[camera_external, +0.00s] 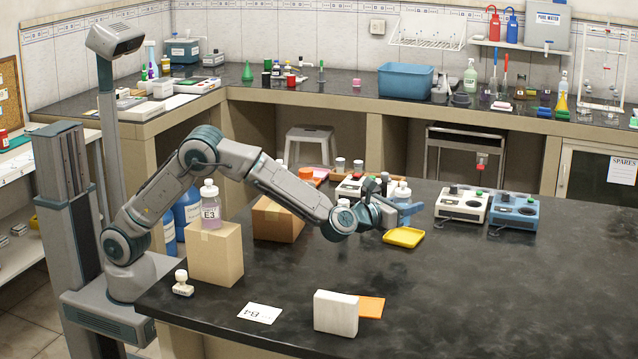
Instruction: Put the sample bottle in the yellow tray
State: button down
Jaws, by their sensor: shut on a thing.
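The yellow tray (404,237) lies on the dark bench, just below and beside my gripper in the picture. My gripper (396,211) is shut on the sample bottle (403,194), a clear bluish bottle with a white cap. The bottle looks upright, and the gripper hides part of it. It shows just behind and above the tray; I cannot tell whether its base touches anything. Another bottle (210,209), marked E3 and with a pale cap, stands on a cardboard box to the left.
Cardboard boxes (214,256) (277,222) stand left of the tray. A white device (461,205) and a blue device (514,212) stand to its right. A white block (336,314), an orange card (371,307) and a stamp (182,284) are near the front. The right front bench is clear.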

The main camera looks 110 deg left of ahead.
aim_at(407, 220)
jog(key=shift+w+a+f, duration=0.1)
jog(key=shift+a+f, duration=0.25)
jog(key=shift+a, duration=0.15)
notch_tip(407, 220, down, 4)
jog(key=shift+r, duration=0.1)
jog(key=c, duration=0.8)
grip_release()
jog(key=shift+b, duration=0.3)
jog(key=shift+o, duration=0.2)
